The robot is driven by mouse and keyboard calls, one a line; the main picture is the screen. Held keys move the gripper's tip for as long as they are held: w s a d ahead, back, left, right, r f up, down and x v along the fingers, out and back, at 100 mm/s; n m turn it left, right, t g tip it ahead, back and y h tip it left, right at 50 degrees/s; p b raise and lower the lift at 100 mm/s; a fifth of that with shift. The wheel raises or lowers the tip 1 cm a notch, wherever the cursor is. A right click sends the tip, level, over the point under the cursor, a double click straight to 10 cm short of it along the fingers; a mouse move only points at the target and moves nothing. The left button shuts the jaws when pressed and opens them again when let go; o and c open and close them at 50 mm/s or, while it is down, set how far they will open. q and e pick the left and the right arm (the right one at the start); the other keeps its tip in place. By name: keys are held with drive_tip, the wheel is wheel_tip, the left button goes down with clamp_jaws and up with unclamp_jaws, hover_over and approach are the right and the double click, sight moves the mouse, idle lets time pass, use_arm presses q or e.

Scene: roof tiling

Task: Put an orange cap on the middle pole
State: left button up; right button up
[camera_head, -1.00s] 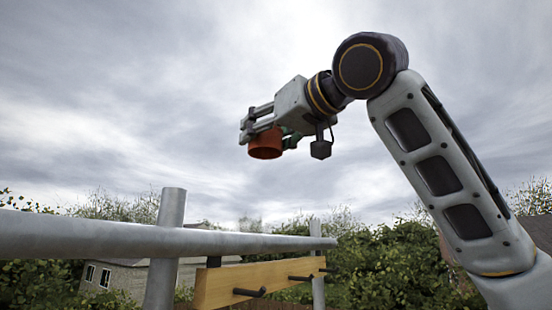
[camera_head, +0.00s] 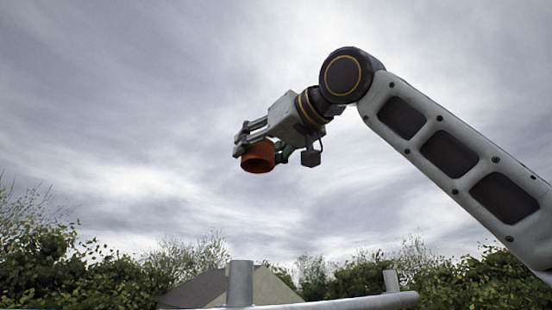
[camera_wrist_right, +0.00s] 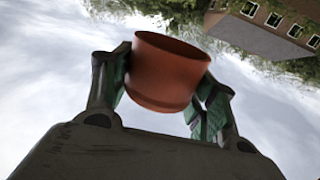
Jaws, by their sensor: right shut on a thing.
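An orange cap (camera_head: 258,157) is held in my right gripper (camera_head: 262,150), high against the sky in the head view. In the right wrist view the cap (camera_wrist_right: 166,72) sits between the two green-padded fingers of the right gripper (camera_wrist_right: 162,85), which are shut on it. A grey metal pole (camera_head: 240,283) stands low in the head view, below and a little left of the cap, well apart from it. A second pole top (camera_head: 391,281) shows at the lower right. I cannot tell which pole is the middle one. My left gripper is not in view.
A grey horizontal rail (camera_head: 350,303) runs along the bottom edge by the poles. Behind are a house roof (camera_head: 200,289) and bushes (camera_head: 50,265). The air around the cap is clear. The right wrist view shows a brick building (camera_wrist_right: 262,30).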

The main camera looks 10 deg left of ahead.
drive_tip(key=w+a+f, duration=0.3)
drive_tip(key=w+f, duration=0.1)
drive_tip(key=w, duration=0.1)
hover_over(242, 261)
drive_tip(key=w, duration=0.2)
drive_tip(key=shift+n+g+y, duration=0.3)
drive_tip(key=shift+g, duration=0.1)
drive_tip(key=f, duration=0.7)
drive_tip(key=shift+a, duration=0.35)
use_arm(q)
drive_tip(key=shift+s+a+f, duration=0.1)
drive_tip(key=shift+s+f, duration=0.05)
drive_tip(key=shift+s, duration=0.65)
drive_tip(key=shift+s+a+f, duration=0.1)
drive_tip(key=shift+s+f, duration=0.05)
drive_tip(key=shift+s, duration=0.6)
use_arm(e)
drive_tip(key=shift+w+f, duration=0.15)
drive_tip(key=shift+f, duration=0.65)
drive_tip(key=shift+f, duration=0.15)
drive_tip(key=shift+f, duration=2.75)
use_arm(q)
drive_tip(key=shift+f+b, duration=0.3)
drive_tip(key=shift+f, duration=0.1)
use_arm(e)
drive_tip(key=shift+f, duration=0.6)
